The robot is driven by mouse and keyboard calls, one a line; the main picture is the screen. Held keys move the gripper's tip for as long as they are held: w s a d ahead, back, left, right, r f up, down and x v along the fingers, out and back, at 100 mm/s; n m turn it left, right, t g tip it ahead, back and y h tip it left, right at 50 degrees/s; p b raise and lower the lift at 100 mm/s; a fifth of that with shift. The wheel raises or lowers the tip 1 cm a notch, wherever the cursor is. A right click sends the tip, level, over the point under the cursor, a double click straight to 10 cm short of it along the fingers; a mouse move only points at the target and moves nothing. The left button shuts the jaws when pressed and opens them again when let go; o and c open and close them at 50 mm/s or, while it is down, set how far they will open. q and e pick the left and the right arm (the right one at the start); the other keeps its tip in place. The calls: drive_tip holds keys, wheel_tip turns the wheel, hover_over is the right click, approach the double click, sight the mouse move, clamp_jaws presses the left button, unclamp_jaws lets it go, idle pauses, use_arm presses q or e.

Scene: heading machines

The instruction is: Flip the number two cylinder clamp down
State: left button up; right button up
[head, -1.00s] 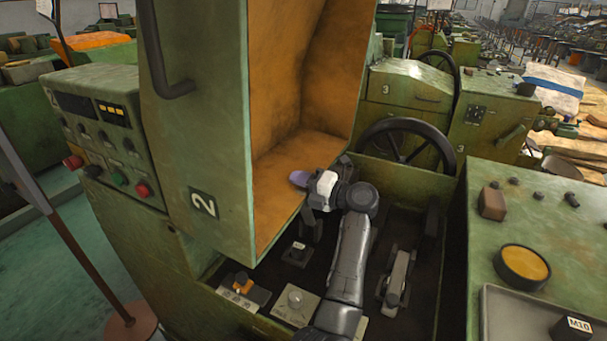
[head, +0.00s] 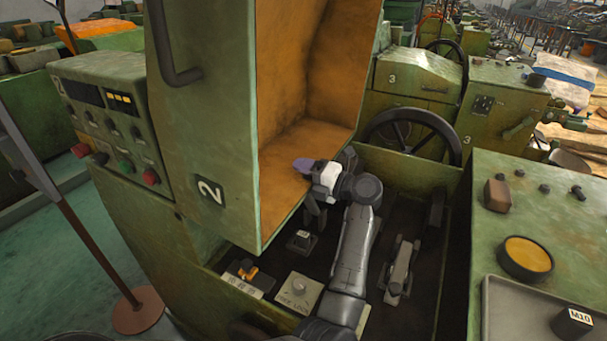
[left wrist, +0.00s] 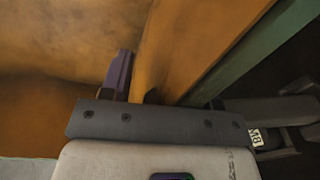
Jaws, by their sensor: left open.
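The part marked 2 (head: 210,192) is a tall green cover with an orange hollow inside and a black bar handle. It stands raised in the middle of the head view. My left gripper (head: 309,183) is at the lower right of the hollow, with one purple-tipped finger inside it. In the left wrist view, the open fingers of my left gripper (left wrist: 166,90) lie on either side of the cover's orange wall and green rim (left wrist: 245,57). I cannot tell whether they touch it. My right gripper is not in view.
A control panel (head: 117,116) stands left. A handwheel (head: 412,121) is behind the bay, and a green worktop (head: 550,215) is at right.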

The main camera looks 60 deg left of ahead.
use_arm(q)
drive_tip(key=p+v, duration=0.2)
drive_tip(key=v, duration=1.1)
drive_tip(key=shift+w+d, duration=0.2)
drive_tip(key=shift+d, duration=0.15)
